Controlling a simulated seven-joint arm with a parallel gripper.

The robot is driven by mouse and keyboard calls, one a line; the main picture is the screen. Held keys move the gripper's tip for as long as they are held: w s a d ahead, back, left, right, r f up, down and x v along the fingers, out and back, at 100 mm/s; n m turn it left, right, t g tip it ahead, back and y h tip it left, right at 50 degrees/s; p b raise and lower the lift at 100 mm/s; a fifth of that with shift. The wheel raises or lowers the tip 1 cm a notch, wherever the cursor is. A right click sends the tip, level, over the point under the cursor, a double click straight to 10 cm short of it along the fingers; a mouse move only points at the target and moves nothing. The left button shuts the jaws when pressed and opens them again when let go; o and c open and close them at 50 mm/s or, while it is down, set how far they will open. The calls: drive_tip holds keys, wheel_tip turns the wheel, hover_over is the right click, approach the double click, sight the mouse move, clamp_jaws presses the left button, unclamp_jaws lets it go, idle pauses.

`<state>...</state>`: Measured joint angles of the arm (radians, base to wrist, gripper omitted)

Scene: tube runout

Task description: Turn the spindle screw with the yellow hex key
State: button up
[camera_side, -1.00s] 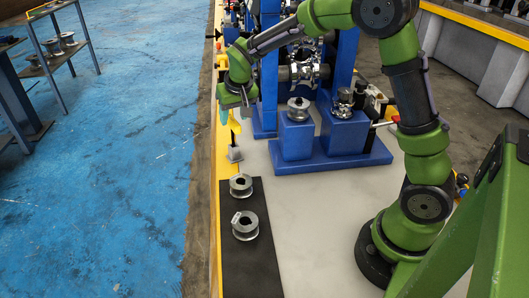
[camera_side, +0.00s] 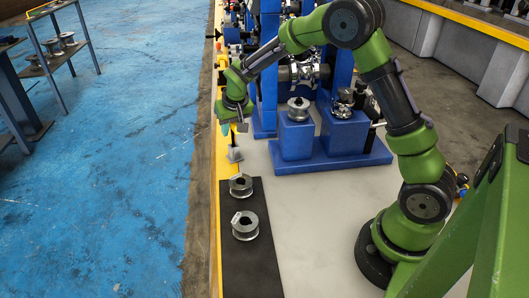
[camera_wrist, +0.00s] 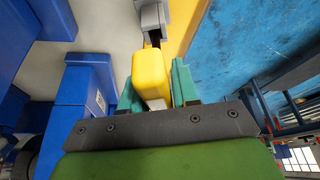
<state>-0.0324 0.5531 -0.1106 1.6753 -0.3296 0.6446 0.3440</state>
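The yellow hex key (camera_wrist: 151,75) stands upright in a small grey holder (camera_side: 234,155); its dark shaft shows above the holder in the side view. In the wrist view its yellow handle lies between the two teal fingers of my gripper (camera_wrist: 157,85). In the side view my gripper (camera_side: 234,127) points down over the key, and its fingers hide most of the handle. The fingers are spread on either side of the handle; firm contact is not visible. The grey holder also shows at the top of the wrist view (camera_wrist: 153,20). I cannot make out the spindle screw for certain.
Two metal flanged parts (camera_side: 241,186) (camera_side: 245,226) lie on a black mat (camera_side: 262,270) in front of the holder. A blue fixture (camera_side: 330,160) with metal parts on its blocks stands to the right. The pale bench top between mat and arm base is clear.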

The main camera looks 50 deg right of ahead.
clamp_jaws()
wheel_tip(320, 180, up, 10)
drive_tip(key=shift+r, duration=0.1)
drive_tip(key=shift+c, duration=0.4)
unclamp_jaws()
clamp_jaws()
